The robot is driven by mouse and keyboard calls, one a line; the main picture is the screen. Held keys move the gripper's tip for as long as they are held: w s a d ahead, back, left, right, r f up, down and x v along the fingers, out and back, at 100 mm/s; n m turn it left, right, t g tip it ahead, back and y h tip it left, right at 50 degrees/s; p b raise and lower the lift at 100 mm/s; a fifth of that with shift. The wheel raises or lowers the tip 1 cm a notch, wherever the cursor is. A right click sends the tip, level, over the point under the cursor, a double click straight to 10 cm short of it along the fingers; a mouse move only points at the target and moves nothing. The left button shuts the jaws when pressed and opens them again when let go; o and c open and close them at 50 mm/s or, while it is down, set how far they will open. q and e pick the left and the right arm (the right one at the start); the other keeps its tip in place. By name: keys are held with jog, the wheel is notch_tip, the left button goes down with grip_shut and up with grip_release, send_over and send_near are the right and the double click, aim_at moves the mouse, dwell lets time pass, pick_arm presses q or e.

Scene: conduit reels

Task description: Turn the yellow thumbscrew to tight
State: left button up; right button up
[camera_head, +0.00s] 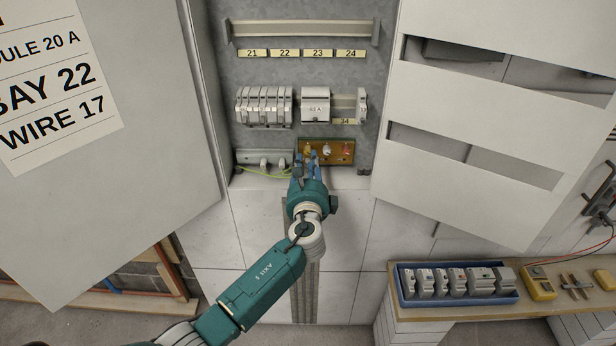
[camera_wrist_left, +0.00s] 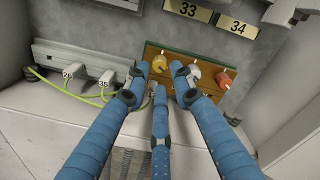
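The yellow thumbscrew (camera_wrist_left: 160,63) sits at the left end of a brown board (camera_wrist_left: 205,103) low in the cabinet. In the head view the thumbscrew (camera_head: 308,147) shows just past my fingers. My left gripper (camera_wrist_left: 159,80) has its blue fingers spread, with the tips close to the thumbscrew on either side in the picture. I cannot tell whether they touch it. In the head view my left gripper (camera_head: 303,164) covers the board's lower left part. A white thumbscrew (camera_wrist_left: 194,72) and a red one (camera_wrist_left: 226,78) stand to the right. My right gripper is not in view.
A rail with grey terminals (camera_wrist_left: 105,78) and a yellow-green wire (camera_wrist_left: 62,90) lies left of the board. Modules (camera_head: 264,106) sit on the rail above. Open doors (camera_head: 490,120) flank the cabinet. A blue tray of modules (camera_head: 458,283) stands on a bench at lower right.

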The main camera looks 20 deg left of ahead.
pick_arm(q)
jog(key=v, duration=0.8)
jog(key=shift+s, duration=0.3)
jog(key=shift+d, duration=0.1)
